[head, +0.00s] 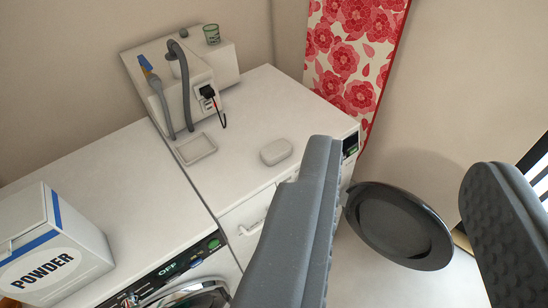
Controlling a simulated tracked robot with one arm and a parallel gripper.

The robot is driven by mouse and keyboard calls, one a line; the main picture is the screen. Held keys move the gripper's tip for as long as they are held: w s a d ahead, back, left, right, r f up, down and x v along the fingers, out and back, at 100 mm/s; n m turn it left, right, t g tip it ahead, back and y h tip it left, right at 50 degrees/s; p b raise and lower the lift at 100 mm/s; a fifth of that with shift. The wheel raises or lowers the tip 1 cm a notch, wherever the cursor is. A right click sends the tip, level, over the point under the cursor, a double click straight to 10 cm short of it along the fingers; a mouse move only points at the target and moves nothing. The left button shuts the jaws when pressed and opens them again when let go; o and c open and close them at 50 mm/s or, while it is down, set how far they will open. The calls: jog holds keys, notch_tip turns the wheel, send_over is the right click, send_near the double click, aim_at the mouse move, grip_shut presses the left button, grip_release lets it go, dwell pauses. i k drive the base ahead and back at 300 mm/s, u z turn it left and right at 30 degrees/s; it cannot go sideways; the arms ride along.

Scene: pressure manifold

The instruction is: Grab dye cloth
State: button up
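I cannot pick out a dye cloth in the head view. The only patterned fabric-like thing is a tall panel with red and pink flowers (352,50), leaning against the wall at the back; it may be an ironing board. My gripper (403,165) is in the foreground at the right, with its two dark grey fingers wide apart and nothing between them. The left finger hides part of the right machine's front. An open round dark door (399,226) shows beyond and between the fingers, with no cloth visible in it.
Two white machines, left (105,187) and right (245,118), stand side by side. Most of the right top is clear.

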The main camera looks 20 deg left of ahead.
aim_at(276, 152)
jog(key=u, duration=0.05)
jog(key=i, duration=0.9)
jog(key=z, duration=0.05)
